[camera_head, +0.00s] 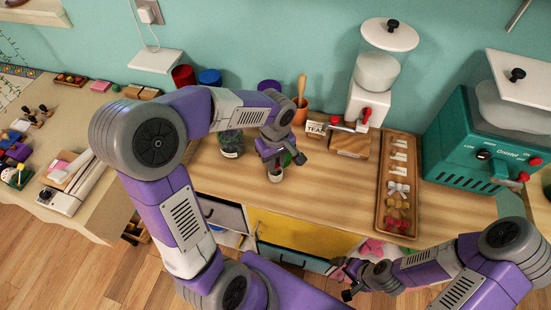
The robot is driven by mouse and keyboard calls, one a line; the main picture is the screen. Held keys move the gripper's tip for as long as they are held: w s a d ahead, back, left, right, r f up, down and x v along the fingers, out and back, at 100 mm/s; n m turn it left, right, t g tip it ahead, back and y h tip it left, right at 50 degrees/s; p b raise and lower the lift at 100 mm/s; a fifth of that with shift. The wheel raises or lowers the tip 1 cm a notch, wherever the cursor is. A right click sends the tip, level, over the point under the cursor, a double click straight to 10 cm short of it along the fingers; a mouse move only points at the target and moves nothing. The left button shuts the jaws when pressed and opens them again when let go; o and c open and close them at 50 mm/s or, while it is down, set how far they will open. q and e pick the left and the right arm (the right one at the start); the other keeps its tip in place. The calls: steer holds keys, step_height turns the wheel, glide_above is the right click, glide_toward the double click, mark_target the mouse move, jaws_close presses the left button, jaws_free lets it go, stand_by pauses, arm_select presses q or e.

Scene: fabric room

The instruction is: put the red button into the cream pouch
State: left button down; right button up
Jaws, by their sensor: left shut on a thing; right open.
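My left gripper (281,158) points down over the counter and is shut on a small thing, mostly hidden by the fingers. A bit of red shows there, which looks like the red button (287,159). Just below stands a small cream, open-topped container (275,175) that looks like the cream pouch. Its mouth is partly hidden by the gripper, and I cannot tell whether the held thing is above or inside it. My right gripper (343,280) is open and empty, low in front of the counter.
A wooden tray (381,228) with bows and labels lies right of centre. A dark jar (231,144) and a pot with a wooden tool (299,115) stand near my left gripper. A teal machine (460,150) is at right.

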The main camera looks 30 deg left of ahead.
arm_select(q)
steer(key=c, duration=1)
jaws_free()
steer(key=shift+o, duration=0.2)
steer(key=shift+r, duration=0.15)
step_height(320, 180, up, 7)
steer(key=p, duration=0.2)
steer(key=shift+r+p, duration=0.2)
steer(key=shift+p, duration=0.2)
